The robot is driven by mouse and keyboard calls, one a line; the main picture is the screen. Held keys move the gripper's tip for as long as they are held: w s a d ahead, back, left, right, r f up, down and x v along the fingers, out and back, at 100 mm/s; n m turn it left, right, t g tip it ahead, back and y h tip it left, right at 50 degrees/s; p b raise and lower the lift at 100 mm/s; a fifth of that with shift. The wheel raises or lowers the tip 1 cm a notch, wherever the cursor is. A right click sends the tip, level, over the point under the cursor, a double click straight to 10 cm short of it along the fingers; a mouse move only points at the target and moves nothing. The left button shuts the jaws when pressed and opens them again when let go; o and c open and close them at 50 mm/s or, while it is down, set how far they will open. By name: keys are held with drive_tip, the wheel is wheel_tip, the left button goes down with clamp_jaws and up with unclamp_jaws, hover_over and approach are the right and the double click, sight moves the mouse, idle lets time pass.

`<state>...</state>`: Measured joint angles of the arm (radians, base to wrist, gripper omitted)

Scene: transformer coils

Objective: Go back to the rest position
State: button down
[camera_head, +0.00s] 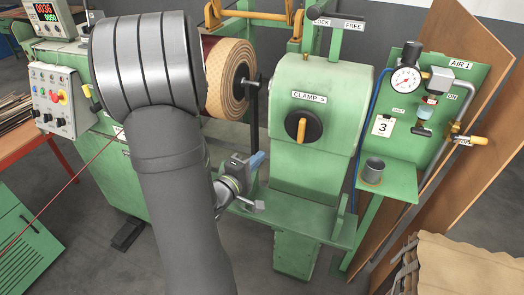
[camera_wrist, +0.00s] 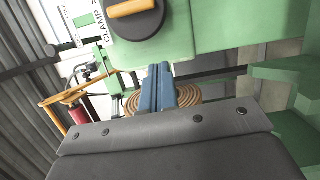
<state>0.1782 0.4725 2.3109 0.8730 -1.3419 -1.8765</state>
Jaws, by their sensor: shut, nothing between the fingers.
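My gripper (camera_head: 257,160) is in front of the green coil-winding machine, below and left of the clamp housing (camera_head: 330,95). Its blue fingers are together and empty, as the wrist view also shows (camera_wrist: 158,88). The coil (camera_head: 228,80) sits on the machine behind my arm, its left side hidden by my arm. In the wrist view part of the coil's wound end (camera_wrist: 190,95) shows behind the fingers. The clamp knob (camera_head: 302,127) with an orange handle is to the right of my gripper and apart from it.
The control panel (camera_head: 52,100) is at the left. The air panel (camera_head: 440,85) with a gauge is at the right, above a shelf (camera_head: 400,190) holding a grey cup (camera_head: 373,170). A brown sack (camera_head: 470,265) is at lower right. Open floor (camera_head: 90,235) lies at lower left.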

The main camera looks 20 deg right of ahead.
drive_tip(key=shift+a, duration=0.15)
approach(291, 135)
drive_tip(key=w+d, duration=0.3)
drive_tip(key=w, duration=0.1)
drive_tip(key=shift+s+d+f, duration=0.1)
drive_tip(key=shift+s+d, duration=0.55)
drive_tip(key=shift+d, duration=0.25)
drive_tip(key=shift+s+d, duration=0.65)
drive_tip(key=shift+s, duration=0.05)
